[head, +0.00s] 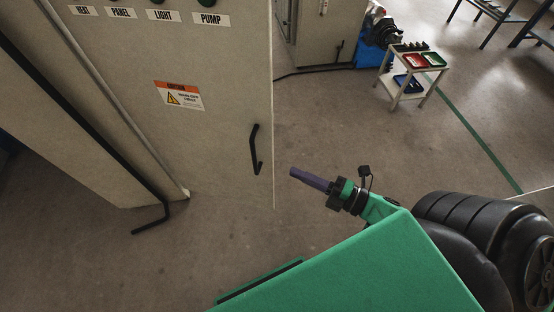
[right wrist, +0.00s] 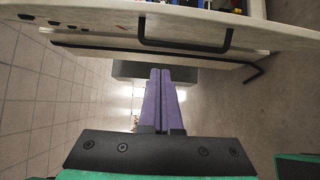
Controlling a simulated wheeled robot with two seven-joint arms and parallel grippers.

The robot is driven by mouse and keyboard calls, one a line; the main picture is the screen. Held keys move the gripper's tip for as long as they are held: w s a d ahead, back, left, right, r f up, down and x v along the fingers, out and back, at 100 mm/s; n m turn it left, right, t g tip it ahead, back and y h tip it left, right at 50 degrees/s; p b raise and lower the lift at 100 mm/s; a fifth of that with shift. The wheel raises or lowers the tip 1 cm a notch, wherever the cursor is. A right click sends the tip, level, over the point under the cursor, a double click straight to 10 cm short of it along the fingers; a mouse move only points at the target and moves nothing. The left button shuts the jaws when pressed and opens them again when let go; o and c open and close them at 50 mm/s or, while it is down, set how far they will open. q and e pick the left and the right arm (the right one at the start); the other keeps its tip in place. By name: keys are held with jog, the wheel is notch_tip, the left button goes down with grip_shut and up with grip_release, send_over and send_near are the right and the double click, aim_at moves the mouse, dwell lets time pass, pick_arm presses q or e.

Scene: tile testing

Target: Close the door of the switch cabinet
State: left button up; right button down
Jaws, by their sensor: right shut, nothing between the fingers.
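The pale cabinet door (head: 215,135) fills the left middle of the head view, with switch labels and a warning sticker. Its black handle (head: 256,150) is near the door's right edge. In the right wrist view the handle (right wrist: 185,47) shows at the top, and coloured parts show past the door panel (right wrist: 95,17), so the door appears to stand open. My right gripper (head: 293,172) is shut and empty, to the right of the handle in the head view and apart from it. Its purple fingers (right wrist: 160,72) point toward the door area in the right wrist view. My left gripper is out of view.
A second black bent bar (head: 150,220) stands out at the lower left. A white cart (head: 406,97) with red, green and blue trays stands at the back right. Another cabinet (head: 325,35) stands behind. Open floor (head: 340,125) lies right of the door.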

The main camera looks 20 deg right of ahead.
aim_at(271, 144)
jog(key=x, duration=0.9)
jog(key=shift+w+d+r+p, duration=0.1)
jog(key=shift+w+p, duration=0.3)
jog(key=shift+w, duration=0.1)
jog(key=w+d, duration=0.1)
jog(key=w, duration=0.2)
jog(key=shift+d, duration=0.4)
jog(key=shift+w+d, duration=0.2)
jog(key=shift+w, duration=0.05)
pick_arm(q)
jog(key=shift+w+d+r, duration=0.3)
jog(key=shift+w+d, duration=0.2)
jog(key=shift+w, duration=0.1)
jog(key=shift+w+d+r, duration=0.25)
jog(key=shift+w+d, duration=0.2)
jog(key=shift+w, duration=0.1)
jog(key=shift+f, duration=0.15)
pick_arm(e)
jog(key=shift+d, duration=0.1)
